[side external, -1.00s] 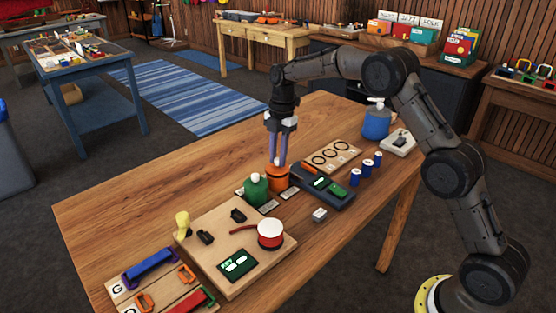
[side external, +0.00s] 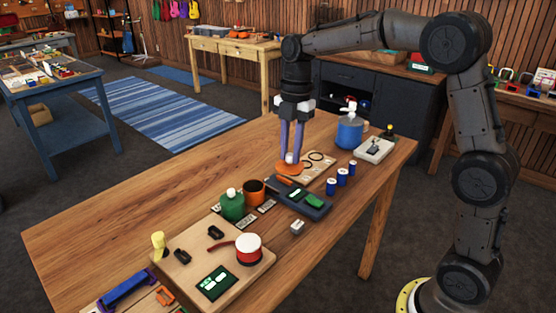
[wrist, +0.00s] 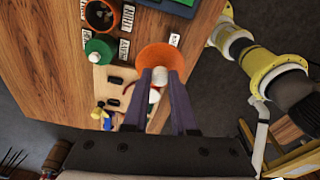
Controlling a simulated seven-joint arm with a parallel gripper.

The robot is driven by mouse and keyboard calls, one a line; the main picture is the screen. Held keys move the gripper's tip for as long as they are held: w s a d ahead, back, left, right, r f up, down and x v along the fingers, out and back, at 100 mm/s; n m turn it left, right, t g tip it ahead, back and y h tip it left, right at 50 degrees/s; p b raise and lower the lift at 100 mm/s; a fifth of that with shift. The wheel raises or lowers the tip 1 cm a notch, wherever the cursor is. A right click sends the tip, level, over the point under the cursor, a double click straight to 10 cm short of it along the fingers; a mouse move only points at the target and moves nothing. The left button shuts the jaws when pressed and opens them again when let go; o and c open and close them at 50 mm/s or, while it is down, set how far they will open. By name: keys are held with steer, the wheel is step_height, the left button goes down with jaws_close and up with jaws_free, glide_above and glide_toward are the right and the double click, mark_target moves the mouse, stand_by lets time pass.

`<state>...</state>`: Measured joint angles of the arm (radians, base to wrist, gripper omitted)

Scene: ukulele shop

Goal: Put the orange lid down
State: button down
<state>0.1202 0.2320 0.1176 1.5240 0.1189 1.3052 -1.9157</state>
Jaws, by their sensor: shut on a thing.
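The orange lid (side external: 287,169) has a pale round knob on top. My gripper (side external: 291,156) points down and is shut on this knob. In the wrist view the lid (wrist: 160,55) is a wide orange disc under my fingertips (wrist: 160,76). In the side view it overlaps the near left end of a light board with black rings (side external: 322,157). I cannot tell whether it touches the board or hangs just above it. The orange pot (side external: 254,191) stands open to the left; its open mouth also shows in the wrist view (wrist: 99,15).
A green jar (side external: 232,206) stands beside the pot, with small label cards nearby. A dark tray (side external: 313,211) lies in front of the lid. Several blue cylinders (side external: 341,178) and a blue bottle (side external: 349,134) stand to the right. The table (side external: 160,190) is clear at left.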

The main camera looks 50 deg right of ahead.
steer(key=s+a+f, duration=0.2)
steer(key=s+a, duration=0.1)
steer(key=s, duration=0.4)
steer(key=s+a+f, duration=0.3)
steer(key=s, duration=0.4)
steer(key=w+f, duration=0.2)
steer(key=w, duration=0.2)
steer(key=w+a+f, duration=0.1)
steer(key=w+f, duration=0.2)
steer(key=w, duration=0.1)
steer(key=w+a+f, duration=0.1)
steer(key=w+f, duration=0.2)
steer(key=w, duration=0.1)
steer(key=shift+w, duration=0.2)
steer(key=shift+w+f, duration=0.3)
steer(key=shift+f, duration=0.05)
steer(key=shift+w+f, duration=0.2)
steer(key=shift+f, duration=1.6)
